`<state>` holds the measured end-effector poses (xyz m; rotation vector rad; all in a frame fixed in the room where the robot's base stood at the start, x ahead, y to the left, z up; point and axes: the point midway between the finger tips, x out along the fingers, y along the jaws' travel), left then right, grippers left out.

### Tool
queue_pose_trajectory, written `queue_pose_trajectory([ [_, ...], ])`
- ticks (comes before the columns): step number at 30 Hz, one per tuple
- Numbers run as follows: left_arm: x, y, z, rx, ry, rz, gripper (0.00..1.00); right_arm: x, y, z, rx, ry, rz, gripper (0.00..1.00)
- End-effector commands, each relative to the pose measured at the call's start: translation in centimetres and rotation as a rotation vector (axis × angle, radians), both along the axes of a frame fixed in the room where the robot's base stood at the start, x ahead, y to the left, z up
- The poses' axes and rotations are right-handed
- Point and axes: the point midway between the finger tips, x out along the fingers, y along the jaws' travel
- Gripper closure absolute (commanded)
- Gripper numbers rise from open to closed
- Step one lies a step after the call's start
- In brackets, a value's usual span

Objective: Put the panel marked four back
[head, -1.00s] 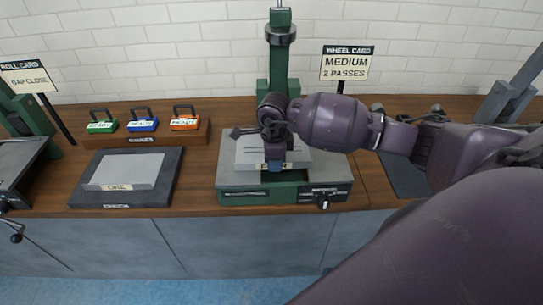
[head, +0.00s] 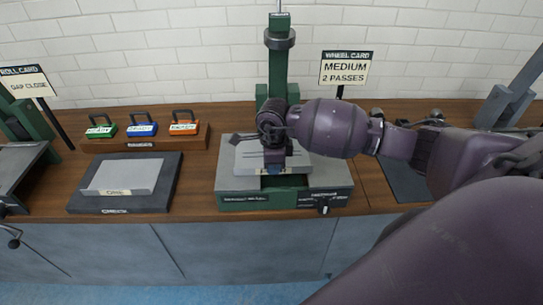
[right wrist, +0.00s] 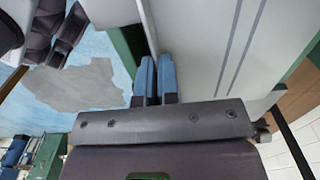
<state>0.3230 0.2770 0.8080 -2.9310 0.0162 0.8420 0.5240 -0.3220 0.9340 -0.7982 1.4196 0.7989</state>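A light grey panel (head: 298,160) with darker stripes lies over the bed of the green machine (head: 240,201) at the centre. A small label sits on its front edge, mostly behind my right gripper, so I cannot read its number. My right gripper (head: 274,168) comes down at the middle of that front edge. In the right wrist view its blue fingertips (right wrist: 156,82) are close together at the edge of the striped panel (right wrist: 225,45), seemingly one on each side of it. Another grey panel (head: 121,177) lies on a dark tray (head: 150,204) at the left. My left gripper does not show.
Green, blue and orange handled blocks (head: 142,129) stand on a wooden rack (head: 190,144) behind the tray. A wheel card (head: 346,70) reads medium, 2 passes. A roll card (head: 24,85) reads gap close. The machine's green column (head: 279,60) rises behind the panel. Bare wood lies between tray and machine.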

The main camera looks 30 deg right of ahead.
Motion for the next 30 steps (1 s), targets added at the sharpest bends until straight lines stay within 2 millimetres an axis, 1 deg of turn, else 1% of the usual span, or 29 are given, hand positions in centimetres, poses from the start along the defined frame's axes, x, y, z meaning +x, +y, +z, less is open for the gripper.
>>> queue_pose_trajectory([
  [30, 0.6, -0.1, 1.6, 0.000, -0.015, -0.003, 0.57, 0.1, 0.0, 2.6, -0.001, -0.003, 0.000, 1.00],
])
